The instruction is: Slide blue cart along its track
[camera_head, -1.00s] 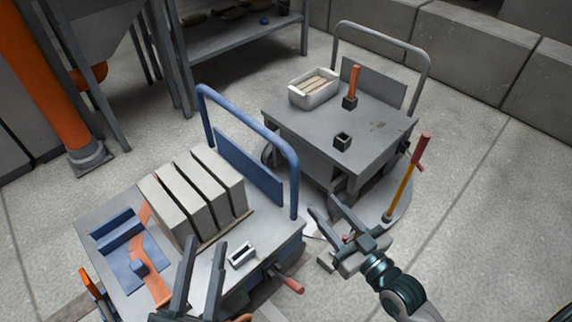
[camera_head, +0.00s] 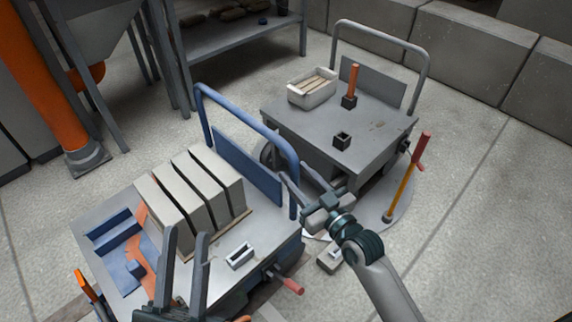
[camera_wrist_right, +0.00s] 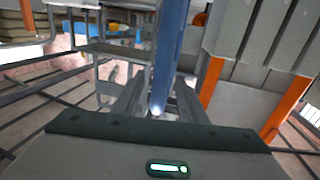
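The blue cart stands at lower left in the head view, with a grey deck (camera_head: 215,262) and a blue tubular push handle (camera_head: 250,118). Several grey slabs (camera_head: 190,190) stand upright on it. My right gripper (camera_head: 292,183) is open at the handle's right post. In the right wrist view the blue post (camera_wrist_right: 168,55) rises between the two fingers (camera_wrist_right: 158,98); whether they touch it I cannot tell. My left gripper (camera_head: 185,250) is open and empty, its fingers pointing up in front of the slabs and hiding part of the deck.
A grey cart (camera_head: 375,130) stands just behind, bearing a white box (camera_head: 312,92) and an orange-handled tool (camera_head: 353,82). A yellow lever with a red grip (camera_head: 405,190) stands to the right. A red-tipped handle (camera_head: 290,285) sticks out of the blue cart's side. The right floor is clear.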

